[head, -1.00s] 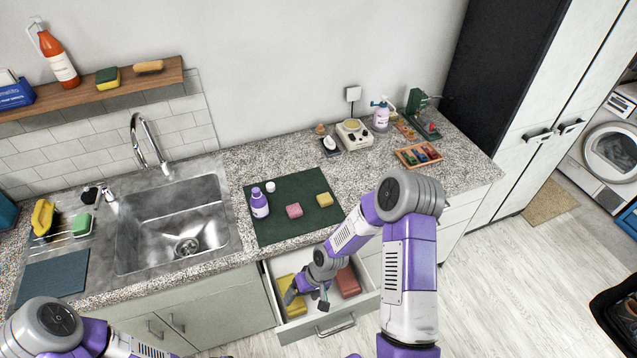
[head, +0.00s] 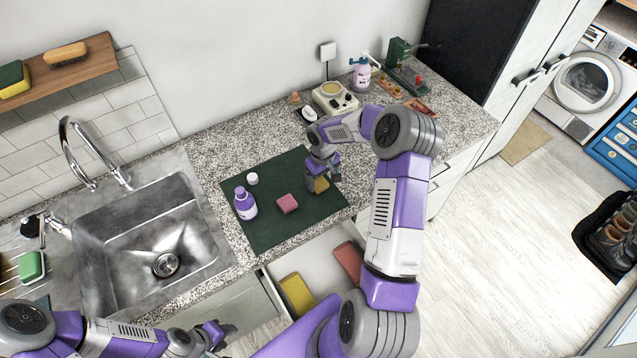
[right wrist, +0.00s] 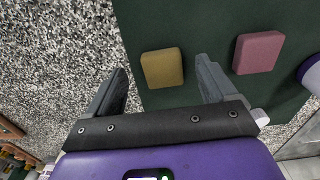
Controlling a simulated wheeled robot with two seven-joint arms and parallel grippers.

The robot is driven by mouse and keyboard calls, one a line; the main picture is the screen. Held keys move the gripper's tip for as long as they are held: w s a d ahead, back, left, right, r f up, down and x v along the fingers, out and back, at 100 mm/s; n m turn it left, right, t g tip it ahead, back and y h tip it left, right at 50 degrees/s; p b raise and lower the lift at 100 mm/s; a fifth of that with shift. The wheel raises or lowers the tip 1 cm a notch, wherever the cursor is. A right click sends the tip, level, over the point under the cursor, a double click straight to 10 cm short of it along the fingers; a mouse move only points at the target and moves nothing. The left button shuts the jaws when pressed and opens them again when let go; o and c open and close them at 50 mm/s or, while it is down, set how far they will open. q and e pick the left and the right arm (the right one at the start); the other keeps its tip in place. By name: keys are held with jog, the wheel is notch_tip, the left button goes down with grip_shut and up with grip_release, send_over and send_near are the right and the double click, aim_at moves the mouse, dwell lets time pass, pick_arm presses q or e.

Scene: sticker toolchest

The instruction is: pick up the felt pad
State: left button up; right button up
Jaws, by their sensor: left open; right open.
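Two small pads lie on the dark green mat (head: 270,228): a yellow one (head: 321,185) and a pink one (head: 288,204). No label tells which one is the felt pad. My right gripper (head: 323,186) is open over the yellow pad and partly hides it in the head view. In the right wrist view the yellow pad (right wrist: 162,68) shows between the open fingers, and the pink pad (right wrist: 258,52) lies outside them to the right. I cannot tell whether the fingers touch the mat. My left gripper (head: 222,336) is open and empty, low in front of the counter.
A purple bottle (head: 245,204) and a white cap (head: 252,178) stand on the mat. The open drawer (head: 322,268) below holds a yellow block (head: 297,293) and a red block (head: 348,261). The sink (head: 150,240) is to the left; a scale-like device (head: 334,98) stands behind.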

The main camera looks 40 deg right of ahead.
aim_at(321, 185)
jog(key=shift+f, duration=1.35)
jog(key=shift+w+a, duration=0.1)
jog(key=c, duration=1.1)
notch_tip(321, 185, up, 10)
jog(key=shift+r, duration=0.1)
